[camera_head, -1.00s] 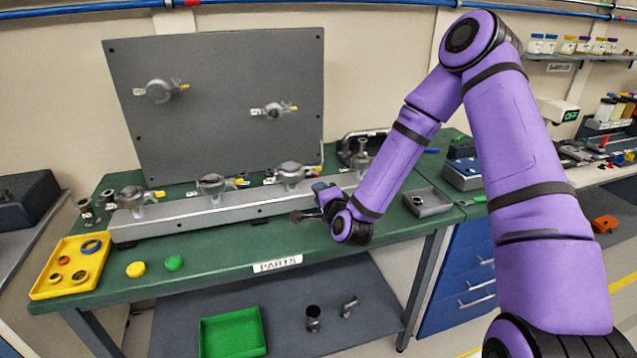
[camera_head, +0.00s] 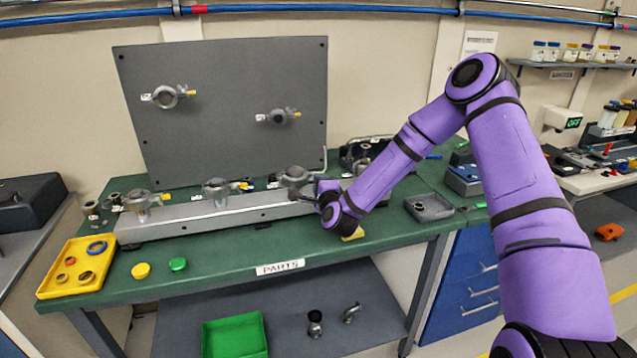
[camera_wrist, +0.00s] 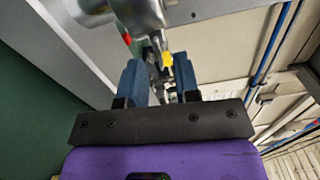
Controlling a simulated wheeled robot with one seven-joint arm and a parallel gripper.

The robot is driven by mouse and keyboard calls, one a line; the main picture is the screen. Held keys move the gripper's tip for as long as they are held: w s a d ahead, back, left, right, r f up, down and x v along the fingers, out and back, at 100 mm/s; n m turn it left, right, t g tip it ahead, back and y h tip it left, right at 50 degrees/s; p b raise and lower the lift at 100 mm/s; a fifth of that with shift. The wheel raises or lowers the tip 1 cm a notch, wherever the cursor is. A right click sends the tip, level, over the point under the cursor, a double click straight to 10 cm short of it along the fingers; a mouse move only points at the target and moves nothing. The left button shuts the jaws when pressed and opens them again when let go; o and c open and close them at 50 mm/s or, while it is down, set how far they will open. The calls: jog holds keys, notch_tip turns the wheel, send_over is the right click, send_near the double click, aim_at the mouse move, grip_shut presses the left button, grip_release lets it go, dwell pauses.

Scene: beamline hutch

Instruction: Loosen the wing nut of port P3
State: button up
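Three clamped ports stand along the grey rail (camera_head: 200,217) on the green bench; their labels are too small to read, so I cannot tell which is P3. The rightmost port clamp (camera_head: 294,177) is a grey metal ring, and my gripper (camera_head: 310,196) is just to its right and in front. In the wrist view, my gripper (camera_wrist: 158,82) has its two blue fingers apart. A yellow-tipped wing nut (camera_wrist: 167,60) shows ahead, between the fingertips in the picture; I see no clear contact. The silvery clamp body (camera_wrist: 115,12) fills the top.
A grey upright panel (camera_head: 225,120) with two more clamped ports stands behind the rail. A yellow tray (camera_head: 52,278) with rings and loose yellow (camera_head: 141,270) and green (camera_head: 178,264) caps are at left. A grey tray (camera_head: 429,207) stands at right. The bench front is mostly clear.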

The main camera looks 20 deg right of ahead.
jog(key=shift+w, duration=0.65)
grip_shut()
